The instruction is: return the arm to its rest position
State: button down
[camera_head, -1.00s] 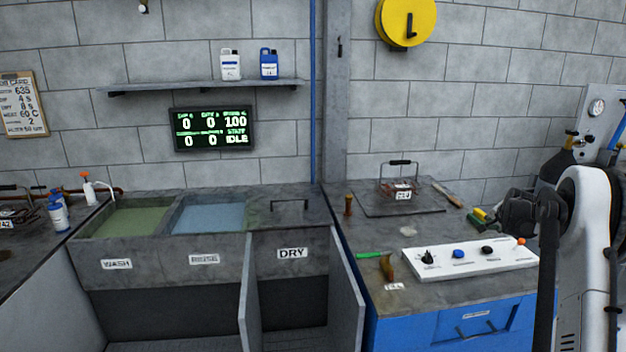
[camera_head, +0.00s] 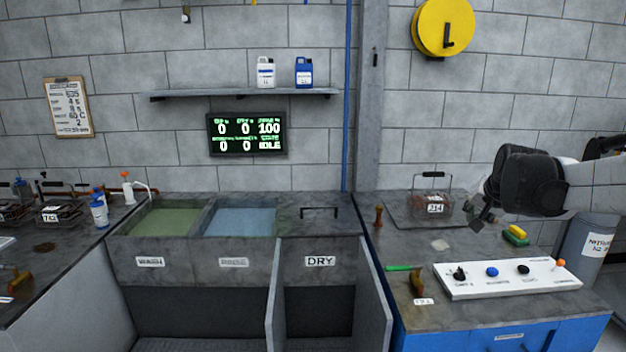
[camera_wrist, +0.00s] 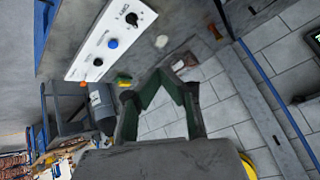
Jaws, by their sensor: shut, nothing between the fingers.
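My gripper (camera_head: 482,210) is dark and hangs at the end of my white arm, at the right of the head view. It appears above the right-hand bench (camera_head: 470,243), to the right of the wire basket labelled 214 (camera_head: 436,204). Its fingers hold nothing.
The white control panel (camera_head: 507,277) with knobs and buttons lies on the right-hand bench. A grey cylinder (camera_head: 588,248) stands behind its right end. Wash and rinse basins (camera_head: 240,222) are in the middle. Baskets (camera_head: 62,213) stand on the left bench.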

jog(key=s+a+f+n+y, duration=0.1)
jog(key=s+a+n, duration=0.1)
jog(key=s+a, duration=0.8)
jog(key=s+a+f+n, duration=0.1)
jog(key=s+a+n, duration=0.35)
jog(key=s, duration=0.95)
jog(key=s+a+f+g, duration=0.1)
jog(key=s+a+f, duration=0.4)
jog(key=s, duration=0.4)
jog(key=shift+s+a+y+p, duration=0.2)
jog(key=shift+y+p, duration=0.1)
